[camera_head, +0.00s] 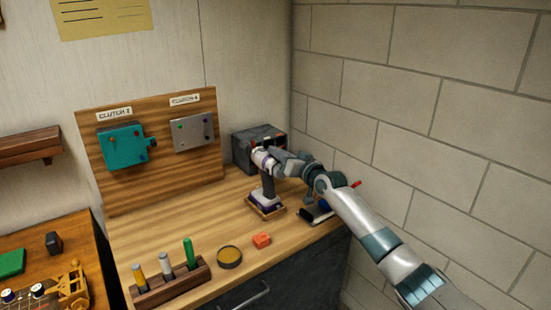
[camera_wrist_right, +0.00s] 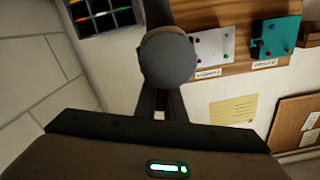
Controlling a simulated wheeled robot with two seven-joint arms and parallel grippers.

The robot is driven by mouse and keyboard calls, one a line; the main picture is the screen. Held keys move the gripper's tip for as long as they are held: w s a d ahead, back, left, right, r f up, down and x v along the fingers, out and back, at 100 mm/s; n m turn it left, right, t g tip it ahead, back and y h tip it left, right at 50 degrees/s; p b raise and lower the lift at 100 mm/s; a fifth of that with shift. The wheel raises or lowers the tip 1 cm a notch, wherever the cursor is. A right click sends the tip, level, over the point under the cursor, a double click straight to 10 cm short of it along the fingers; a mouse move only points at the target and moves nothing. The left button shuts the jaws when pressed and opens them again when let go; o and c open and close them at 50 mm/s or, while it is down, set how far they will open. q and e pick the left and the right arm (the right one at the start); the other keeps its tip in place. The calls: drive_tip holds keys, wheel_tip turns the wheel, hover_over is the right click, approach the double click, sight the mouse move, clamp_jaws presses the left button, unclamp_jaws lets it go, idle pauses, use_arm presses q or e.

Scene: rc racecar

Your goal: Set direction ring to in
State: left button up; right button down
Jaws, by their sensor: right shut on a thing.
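A power screwdriver (camera_head: 268,188) stands upright on a small wooden stand (camera_head: 280,212) near the right end of the workbench. My right gripper (camera_head: 264,158) is at its top end, shut on it. In the right wrist view a round grey-brown end (camera_wrist_right: 167,57) of the screwdriver sits at the fingers of my right gripper (camera_wrist_right: 165,80). The direction ring cannot be told apart, and its setting cannot be read. My left gripper is not in view.
A dark box (camera_head: 246,143) stands behind the screwdriver. A wooden board (camera_head: 160,188) carries a teal clutch (camera_head: 122,148) and a grey clutch (camera_head: 194,132). An orange block (camera_head: 262,240), a round tin (camera_head: 229,256) and a tool rack (camera_head: 172,289) sit in front. A block wall (camera_head: 410,110) is right.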

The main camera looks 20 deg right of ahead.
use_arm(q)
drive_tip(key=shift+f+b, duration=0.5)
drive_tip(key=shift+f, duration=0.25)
use_arm(e)
drive_tip(key=shift+w+d+f+m, duration=0.1)
drive_tip(key=shift+d+m, duration=0.1)
drive_tip(key=shift+m, duration=0.3)
drive_tip(key=shift+d+f+m, duration=0.1)
drive_tip(key=shift+d+m, duration=0.05)
drive_tip(key=shift+m, duration=0.35)
drive_tip(key=c, duration=1.8)
unclamp_jaws()
drive_tip(key=shift+c, duration=0.2)
